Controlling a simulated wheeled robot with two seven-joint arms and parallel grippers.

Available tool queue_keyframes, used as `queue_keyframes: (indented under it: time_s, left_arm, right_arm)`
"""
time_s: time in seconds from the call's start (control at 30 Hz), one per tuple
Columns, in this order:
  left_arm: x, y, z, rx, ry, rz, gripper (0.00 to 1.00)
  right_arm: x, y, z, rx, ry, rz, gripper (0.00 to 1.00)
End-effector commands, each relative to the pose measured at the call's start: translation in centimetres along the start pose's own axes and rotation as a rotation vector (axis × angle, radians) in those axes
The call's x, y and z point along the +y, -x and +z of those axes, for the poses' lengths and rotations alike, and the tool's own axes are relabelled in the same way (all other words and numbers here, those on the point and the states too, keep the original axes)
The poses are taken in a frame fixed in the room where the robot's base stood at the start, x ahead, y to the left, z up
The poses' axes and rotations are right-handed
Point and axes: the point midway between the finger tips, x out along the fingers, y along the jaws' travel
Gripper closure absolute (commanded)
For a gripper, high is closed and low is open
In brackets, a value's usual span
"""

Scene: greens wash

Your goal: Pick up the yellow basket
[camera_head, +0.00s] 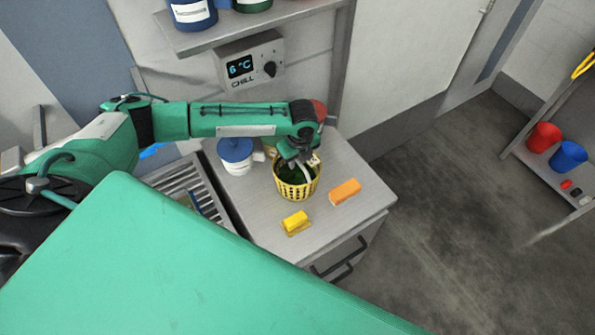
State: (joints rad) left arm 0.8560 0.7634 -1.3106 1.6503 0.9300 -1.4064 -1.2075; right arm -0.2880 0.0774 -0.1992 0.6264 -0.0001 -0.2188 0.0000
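The yellow basket (297,190) stands upright on the grey metal counter (352,231). It has slotted sides and dark green leaves inside. My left arm comes in from the left, and its gripper (301,165) is over the basket's top, pointing down at the rim and the leaves. The fingers are small here and partly merge with the basket, so I cannot tell whether they are open or shut on it. My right gripper is not in view.
An orange block (345,191) and a yellow block (296,222) lie on the counter. A white tub with a blue lid (236,152) stands left of the basket. A chiller panel (250,63) and a shelf are behind. Red (544,137) and blue buckets (568,156) stand at right.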

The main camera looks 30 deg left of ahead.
Motion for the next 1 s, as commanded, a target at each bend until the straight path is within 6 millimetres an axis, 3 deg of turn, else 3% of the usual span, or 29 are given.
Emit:
queue_keyframes:
  time_s: [0.2,0.43,0.57,1.0]
  left_arm:
    - [0.0,-2.1,0.0,-0.001,0.0,0.001,0.78]
    - [0.0,-2.4,0.0,-0.001,0.0,-0.001,0.78]
    - [0.0,-2.4,0.0,-0.001,0.0,-0.001,1.0]
    - [0.0,-2.3,0.1,-0.001,0.001,-0.001,1.0]
  right_arm:
    - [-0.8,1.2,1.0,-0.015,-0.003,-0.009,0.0]
    - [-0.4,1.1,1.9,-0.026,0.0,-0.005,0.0]
    - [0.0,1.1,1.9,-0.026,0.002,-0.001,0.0]
    - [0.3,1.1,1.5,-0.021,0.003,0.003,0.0]
